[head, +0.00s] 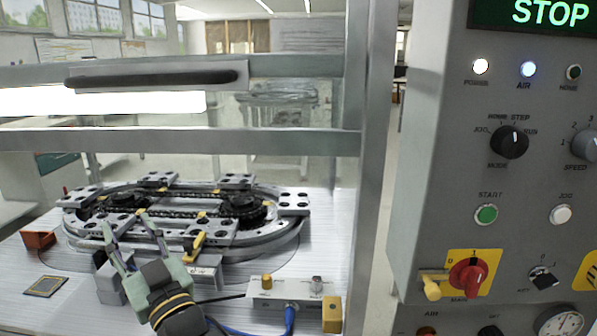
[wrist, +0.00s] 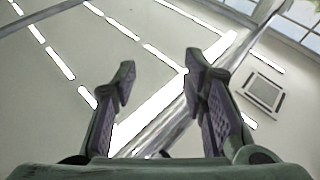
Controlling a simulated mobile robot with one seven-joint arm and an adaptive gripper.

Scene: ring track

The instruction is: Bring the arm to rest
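My gripper (head: 135,238) stands in front of the ring track (head: 180,215) in the head view, its two fingers pointing up and spread apart. In the wrist view the fingers of my gripper (wrist: 160,92) are wide open with nothing between them. The wrist view looks up at the ceiling and a metal frame bar (wrist: 175,130). The ring track is an oval metal loop with a chain and dark sprockets, and grey blocks sit around it. My gripper covers part of its near side.
A grey control panel (head: 490,160) with a STOP display stands at the right. Metal frame bars (head: 180,141) cross above the table. A small box (head: 290,291) with a blue cable sits at the table's front. A flat framed plate (head: 46,286) lies at the front left, near an orange-brown block (head: 38,241).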

